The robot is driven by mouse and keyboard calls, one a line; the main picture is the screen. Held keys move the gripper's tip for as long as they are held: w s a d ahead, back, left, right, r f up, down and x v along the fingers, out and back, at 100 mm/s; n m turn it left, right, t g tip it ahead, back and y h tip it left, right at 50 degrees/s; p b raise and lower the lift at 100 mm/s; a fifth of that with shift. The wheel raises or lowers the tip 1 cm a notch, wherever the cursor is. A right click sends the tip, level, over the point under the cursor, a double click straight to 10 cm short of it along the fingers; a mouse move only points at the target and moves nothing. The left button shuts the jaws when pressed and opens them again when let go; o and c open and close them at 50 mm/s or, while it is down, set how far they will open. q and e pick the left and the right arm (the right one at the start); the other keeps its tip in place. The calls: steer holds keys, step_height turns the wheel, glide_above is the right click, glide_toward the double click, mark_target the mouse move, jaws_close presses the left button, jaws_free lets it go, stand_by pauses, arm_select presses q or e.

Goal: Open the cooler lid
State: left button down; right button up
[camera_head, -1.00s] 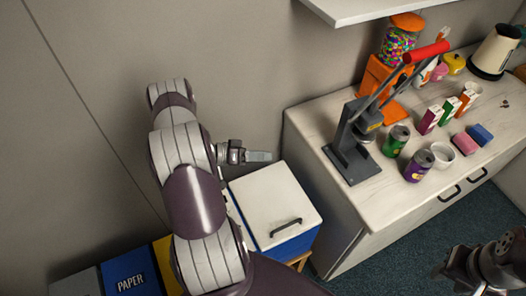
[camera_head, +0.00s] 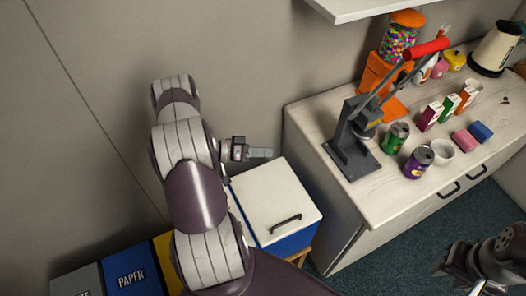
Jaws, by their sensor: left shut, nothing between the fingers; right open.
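The cooler (camera_head: 290,243) is a blue box with a white lid (camera_head: 268,193) and a dark handle (camera_head: 286,224) on the lid near its front edge. The lid lies shut. My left gripper (camera_head: 262,153) is shut and empty, just beyond the lid's back edge near the wall; I cannot tell whether it touches the lid. My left arm hides the cooler's left side. My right gripper (camera_head: 470,289) is at the bottom right, partly cut off by the frame, open and away from the cooler.
A counter (camera_head: 335,198) stands right of the cooler, with a grey press (camera_head: 350,150), cans (camera_head: 396,138), cartons and a gumball machine (camera_head: 400,38). A shelf (camera_head: 350,8) hangs above. A blue bin marked PAPER (camera_head: 130,275) is at lower left. The floor at right is clear.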

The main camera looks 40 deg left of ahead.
stand_by(0.9)
arm_select(q)
steer(key=c, duration=1.2)
jaws_free()
steer(key=shift+o, duration=0.2)
steer(key=b+v, duration=0.4)
steer(key=v, duration=0.8)
steer(key=shift+s+a, duration=0.2)
steer(key=shift+a, duration=0.05)
